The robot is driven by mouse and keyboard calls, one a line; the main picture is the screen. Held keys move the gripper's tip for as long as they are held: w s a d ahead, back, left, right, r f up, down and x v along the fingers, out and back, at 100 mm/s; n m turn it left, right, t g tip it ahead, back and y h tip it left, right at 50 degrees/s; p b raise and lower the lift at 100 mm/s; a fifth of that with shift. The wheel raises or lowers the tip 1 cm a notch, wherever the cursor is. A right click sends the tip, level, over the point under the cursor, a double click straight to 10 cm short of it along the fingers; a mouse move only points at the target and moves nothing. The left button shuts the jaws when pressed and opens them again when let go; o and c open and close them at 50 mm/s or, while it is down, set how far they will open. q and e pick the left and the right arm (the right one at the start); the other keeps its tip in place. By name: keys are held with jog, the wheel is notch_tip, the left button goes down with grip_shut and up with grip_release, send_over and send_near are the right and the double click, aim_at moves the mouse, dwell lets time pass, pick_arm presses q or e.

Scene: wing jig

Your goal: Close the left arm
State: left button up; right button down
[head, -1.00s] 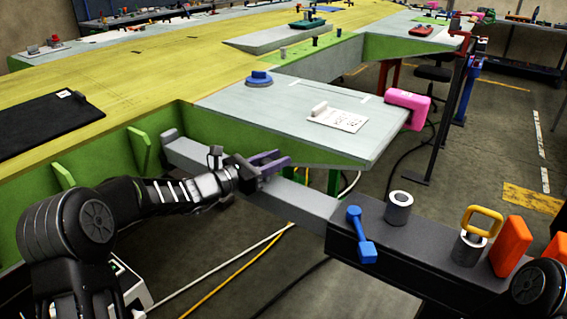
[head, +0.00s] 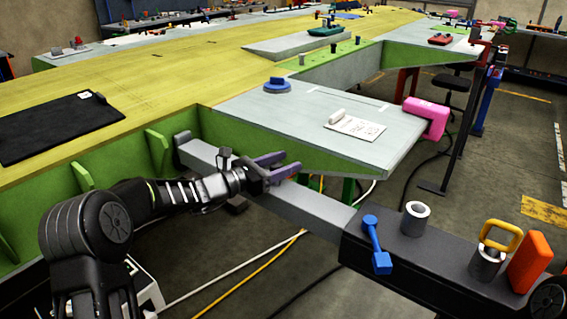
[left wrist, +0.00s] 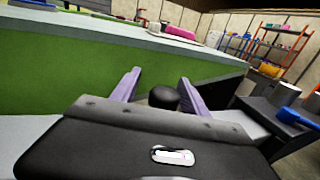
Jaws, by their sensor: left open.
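The jig arm is a grey beam (head: 310,208) running from under the green-sided table to a dark block (head: 440,255) at the lower right. A blue handle (head: 376,247) sits on the block's near side; it also shows at the right of the left wrist view (left wrist: 295,118). My left gripper (head: 286,168) is open and empty, its purple fingers over or beside the beam; exact contact cannot be told. In the left wrist view, a dark rounded knob (left wrist: 164,98) shows between the spread fingers. My right gripper is out of view.
The grey-topped wing panel (head: 270,115) has a green side close behind my left gripper. Hollow grey cylinders (head: 415,220), a yellow ring (head: 500,236) and an orange block (head: 529,262) stand on the dark block. Cables (head: 250,265) lie on the floor below.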

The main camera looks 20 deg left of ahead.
pick_arm(q)
jog(key=b+v, duration=0.1)
jog(key=v, duration=0.6)
jog(key=shift+s+a, duration=0.25)
jog(key=shift+s, duration=0.05)
